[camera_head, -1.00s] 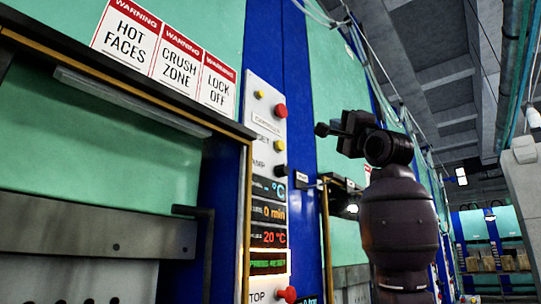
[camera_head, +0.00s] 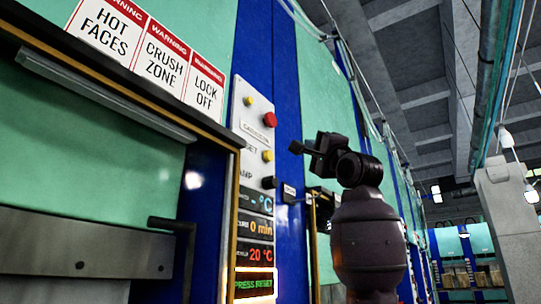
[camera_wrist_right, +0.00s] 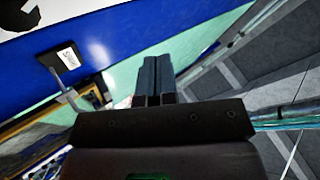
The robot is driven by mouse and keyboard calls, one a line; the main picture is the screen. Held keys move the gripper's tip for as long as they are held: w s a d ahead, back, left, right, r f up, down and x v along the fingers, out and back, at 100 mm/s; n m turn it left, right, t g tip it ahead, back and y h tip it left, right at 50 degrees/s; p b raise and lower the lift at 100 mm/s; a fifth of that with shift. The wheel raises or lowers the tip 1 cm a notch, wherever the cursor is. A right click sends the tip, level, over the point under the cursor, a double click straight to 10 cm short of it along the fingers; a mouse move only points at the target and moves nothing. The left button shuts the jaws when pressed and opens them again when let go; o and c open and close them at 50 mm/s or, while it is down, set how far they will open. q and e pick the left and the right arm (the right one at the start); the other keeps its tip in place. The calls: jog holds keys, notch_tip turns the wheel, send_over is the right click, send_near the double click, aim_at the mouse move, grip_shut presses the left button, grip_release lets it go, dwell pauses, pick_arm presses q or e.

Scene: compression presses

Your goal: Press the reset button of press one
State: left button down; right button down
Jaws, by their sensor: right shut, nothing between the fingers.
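The control panel of the near press (camera_head: 252,133) stands left of my right gripper in the head view. A yellow button (camera_head: 267,156) sits beside a label ending in "ET", below a red button (camera_head: 270,119). The lit display (camera_head: 254,285) reads "PRESS RESET". My right gripper (camera_head: 294,147) is shut and empty, its fingertips pointing left towards the panel. In the picture the tips are a short gap right of the yellow button; the true depth is hard to judge. In the wrist view the two fingers (camera_wrist_right: 153,75) lie together. My left gripper is not in view.
A black knob (camera_head: 269,182) sits below the yellow button. A small yellow button or lamp (camera_head: 248,100) is near the panel top. Warning signs (camera_head: 165,58) are on the press at left. Another press continues behind my arm.

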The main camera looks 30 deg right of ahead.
aim_at(269, 156)
pick_arm(q)
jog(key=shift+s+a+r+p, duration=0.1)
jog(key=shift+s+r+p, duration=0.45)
jog(key=shift+p, duration=0.65)
pick_arm(e)
jog(key=w+a, duration=0.3)
jog(key=w, duration=0.4)
jog(key=shift+w, duration=0.1)
dwell(0.5)
jog(key=shift+w+a, duration=0.1)
jog(key=shift+w, duration=0.05)
dwell(0.3)
jog(key=shift+w+a, duration=0.1)
jog(key=shift+w, duration=0.15)
jog(key=shift+w+a, duration=0.25)
jog(key=shift+w, duration=0.25)
dwell(1.9)
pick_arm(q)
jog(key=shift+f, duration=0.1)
